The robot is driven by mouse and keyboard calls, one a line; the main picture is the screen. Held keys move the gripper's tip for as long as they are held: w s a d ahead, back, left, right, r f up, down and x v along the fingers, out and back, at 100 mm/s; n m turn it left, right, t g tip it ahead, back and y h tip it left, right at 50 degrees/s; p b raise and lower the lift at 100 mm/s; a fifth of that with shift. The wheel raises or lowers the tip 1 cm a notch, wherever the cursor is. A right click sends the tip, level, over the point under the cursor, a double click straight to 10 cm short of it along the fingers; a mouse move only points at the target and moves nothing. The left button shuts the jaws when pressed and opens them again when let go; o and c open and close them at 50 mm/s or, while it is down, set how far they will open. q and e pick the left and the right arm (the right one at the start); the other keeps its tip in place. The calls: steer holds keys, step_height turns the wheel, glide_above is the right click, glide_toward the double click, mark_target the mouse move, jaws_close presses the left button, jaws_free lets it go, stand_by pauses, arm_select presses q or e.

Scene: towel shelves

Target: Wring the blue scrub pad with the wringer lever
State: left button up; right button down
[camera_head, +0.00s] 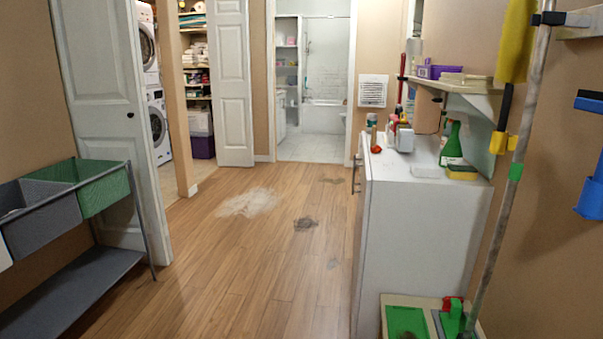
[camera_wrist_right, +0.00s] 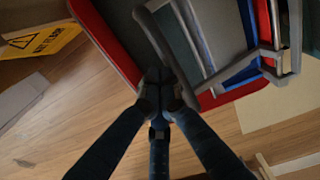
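In the right wrist view my right gripper (camera_wrist_right: 158,84) has its dark fingers drawn together beside a bent grey metal bar (camera_wrist_right: 150,32), which looks like the wringer lever. The fingertips overlap the bar's edge; whether it is clasped between them I cannot tell. The bar runs along a grey wringer box (camera_wrist_right: 222,38) over a red-rimmed bucket or cart (camera_wrist_right: 108,44). A blue part (camera_wrist_right: 243,74) shows beneath the metal frame; I cannot make out whether it is the scrub pad. No blue scrub pad is clearly identifiable. Neither gripper shows in the head view.
A yellow wet-floor sign (camera_wrist_right: 42,38) lies near the red-rimmed cart. The head view shows a white cabinet (camera_head: 412,240) at right, a long pole (camera_head: 506,200) beside it, a bin rack (camera_head: 75,295) at left, and open wooden floor (camera_head: 255,265) with dirty patches between.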

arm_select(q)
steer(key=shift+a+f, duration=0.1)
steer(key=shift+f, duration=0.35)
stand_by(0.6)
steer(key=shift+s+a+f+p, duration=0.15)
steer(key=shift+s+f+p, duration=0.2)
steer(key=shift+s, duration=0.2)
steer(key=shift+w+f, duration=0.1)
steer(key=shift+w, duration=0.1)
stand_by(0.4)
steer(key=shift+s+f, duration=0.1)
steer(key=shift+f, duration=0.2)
